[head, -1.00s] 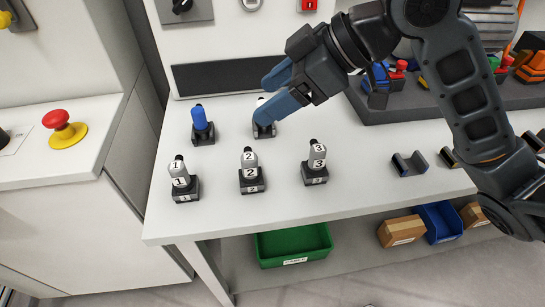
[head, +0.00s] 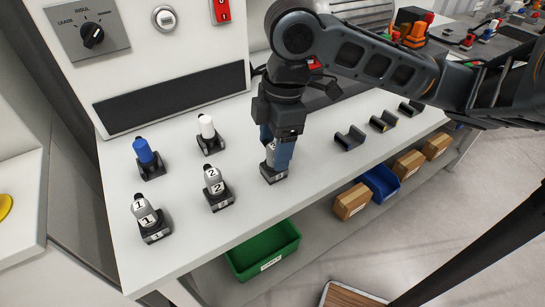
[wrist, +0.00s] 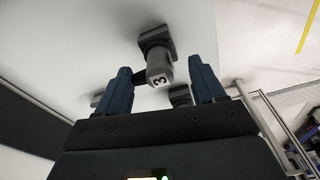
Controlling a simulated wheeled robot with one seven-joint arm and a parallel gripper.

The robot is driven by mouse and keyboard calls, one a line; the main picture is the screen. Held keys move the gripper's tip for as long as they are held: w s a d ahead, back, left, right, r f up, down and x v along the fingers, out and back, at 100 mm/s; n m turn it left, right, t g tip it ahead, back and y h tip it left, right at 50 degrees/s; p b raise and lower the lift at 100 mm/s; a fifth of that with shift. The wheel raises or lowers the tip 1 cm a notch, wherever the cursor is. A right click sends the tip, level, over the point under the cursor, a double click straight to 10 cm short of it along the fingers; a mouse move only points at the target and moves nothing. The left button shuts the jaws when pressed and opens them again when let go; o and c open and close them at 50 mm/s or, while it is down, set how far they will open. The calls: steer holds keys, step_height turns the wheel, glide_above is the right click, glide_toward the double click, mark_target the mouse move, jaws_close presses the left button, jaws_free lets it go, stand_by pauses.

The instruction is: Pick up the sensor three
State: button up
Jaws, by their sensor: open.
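Sensor three is a grey cylinder with a white "3" label in a dark stand. It shows in the wrist view (wrist: 159,68) between my two blue fingers, with a gap on either side. In the head view sensor three (head: 270,153) is mostly hidden behind my gripper (head: 277,160), and its dark base (head: 273,173) shows below the fingers. My gripper points down around it and is open; it also shows in the wrist view (wrist: 163,85). Sensor two (head: 216,187) and sensor one (head: 147,216) stand upright in their own dark stands to the left.
A blue cylinder (head: 145,153) and a white cylinder (head: 207,130) stand in holders behind. Empty dark cradles (head: 350,139) lie to the right on the white table (head: 190,240). A green bin (head: 262,252), a blue bin (head: 381,183) and brown boxes (head: 352,202) sit below.

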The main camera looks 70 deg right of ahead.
steer(key=shift+w+a+f, duration=0.1)
steer(key=shift+w+f, duration=0.05)
steer(key=shift+f, duration=1.25)
steer(key=shift+c, duration=0.3)
jaws_close()
steer(key=shift+r, duration=0.15)
steer(key=shift+r, duration=0.5)
step_height(320, 180, up, 2)
steer(key=shift+r, duration=0.25)
steer(key=s+d+r, duration=0.2)
steer(key=d+r, duration=0.1)
steer(key=d, duration=0.2)
steer(key=s+d+r+b, duration=0.1)
steer(key=s+d+r, duration=0.1)
steer(key=d+r, duration=0.2)
steer(key=shift+s+d+r, duration=0.15)
steer(key=shift+s+d, duration=0.25)
steer(key=shift+d, duration=0.45)
